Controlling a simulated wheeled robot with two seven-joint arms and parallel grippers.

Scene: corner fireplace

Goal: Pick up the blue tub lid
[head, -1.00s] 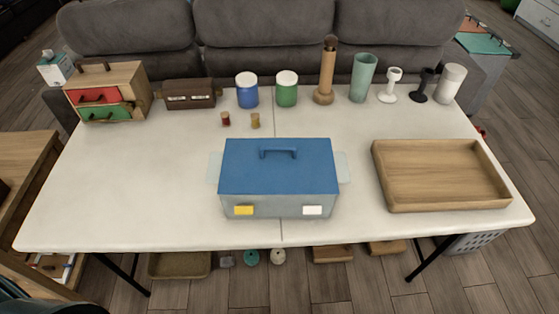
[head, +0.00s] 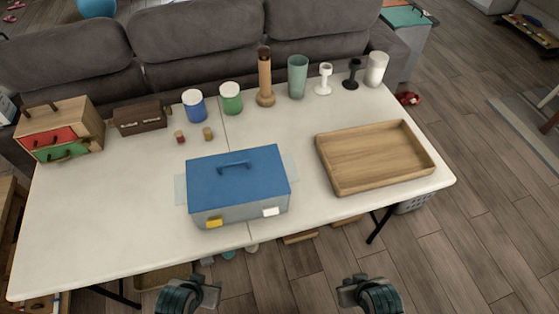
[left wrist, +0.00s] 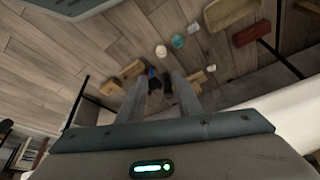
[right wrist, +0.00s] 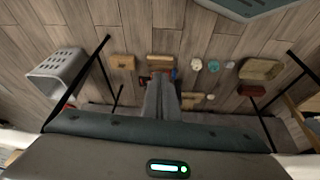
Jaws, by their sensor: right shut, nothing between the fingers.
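The blue tub lid (head: 215,184) lies on a grey see-through tub (head: 243,212) on the white table. It has a blue handle on top. A yellow latch (head: 214,222) and a white latch (head: 271,211) are on the tub's front. My left gripper (head: 190,296) is in front of the table, apart from the lid; its fingers show a gap in the left wrist view (left wrist: 159,84). My right gripper (head: 368,296) is also in front of the table, empty, with its fingers together in the right wrist view (right wrist: 161,82). Neither wrist view shows the lid.
A wooden tray (head: 375,160) is right of the tub. A blue jar (head: 195,107), a green jar (head: 231,99), a small drawer box (head: 62,128), a brown case (head: 140,119) and several cups stand along the back. The table's front edge lies between my grippers and the tub.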

